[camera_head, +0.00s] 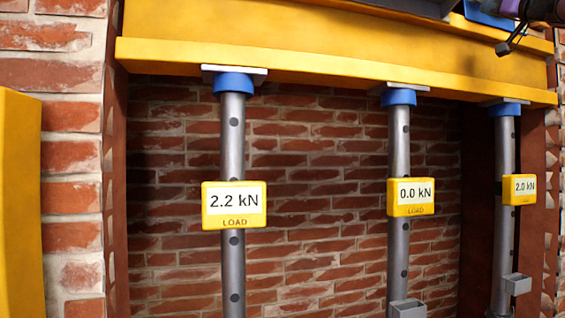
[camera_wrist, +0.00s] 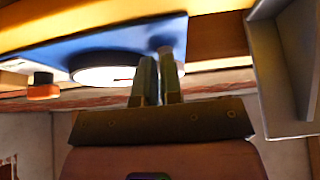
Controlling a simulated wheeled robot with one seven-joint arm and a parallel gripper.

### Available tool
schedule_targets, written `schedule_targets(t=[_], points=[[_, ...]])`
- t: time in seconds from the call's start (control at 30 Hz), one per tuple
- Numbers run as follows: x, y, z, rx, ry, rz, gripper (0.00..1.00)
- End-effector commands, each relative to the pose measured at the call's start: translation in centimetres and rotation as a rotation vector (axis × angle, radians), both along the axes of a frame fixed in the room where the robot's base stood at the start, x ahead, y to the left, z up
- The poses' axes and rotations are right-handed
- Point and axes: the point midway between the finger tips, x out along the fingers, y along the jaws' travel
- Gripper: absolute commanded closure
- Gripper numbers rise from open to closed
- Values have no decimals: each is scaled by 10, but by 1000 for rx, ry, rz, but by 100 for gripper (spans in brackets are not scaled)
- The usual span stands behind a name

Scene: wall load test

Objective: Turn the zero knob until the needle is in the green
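A blue gauge plate (camera_wrist: 125,50) with a white round dial (camera_wrist: 100,74) shows in the wrist view, seen at a steep slant. A short dark needle line shows at the dial's right side; no green is readable. My gripper (camera_wrist: 157,55) has its two fingers close together at the plate, right of the dial. A small dark rounded piece shows at the right fingertip; I cannot tell whether it is the zero knob or whether the fingers grip it. In the head view the blue plate (camera_head: 488,14) is cut off at the top right, beside my gripper (camera_head: 507,45).
A yellow beam (camera_head: 330,62) rests on grey props with load displays reading 2.2 kN (camera_head: 235,205), 0.0 kN (camera_head: 411,197) and 2.0 kN (camera_head: 519,189). An orange piece with a dark top (camera_wrist: 42,87) sits left of the dial. A grey bracket (camera_wrist: 270,80) stands close at right.

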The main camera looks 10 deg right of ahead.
Motion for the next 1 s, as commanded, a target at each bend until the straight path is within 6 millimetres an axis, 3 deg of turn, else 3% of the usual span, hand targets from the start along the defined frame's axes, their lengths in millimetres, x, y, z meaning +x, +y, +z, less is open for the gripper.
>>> schedule_targets(t=[0.67,1.0], points=[[1,-8,-7,4,0,0,100],[-30,-10,-6,2,-1,-3,100]])
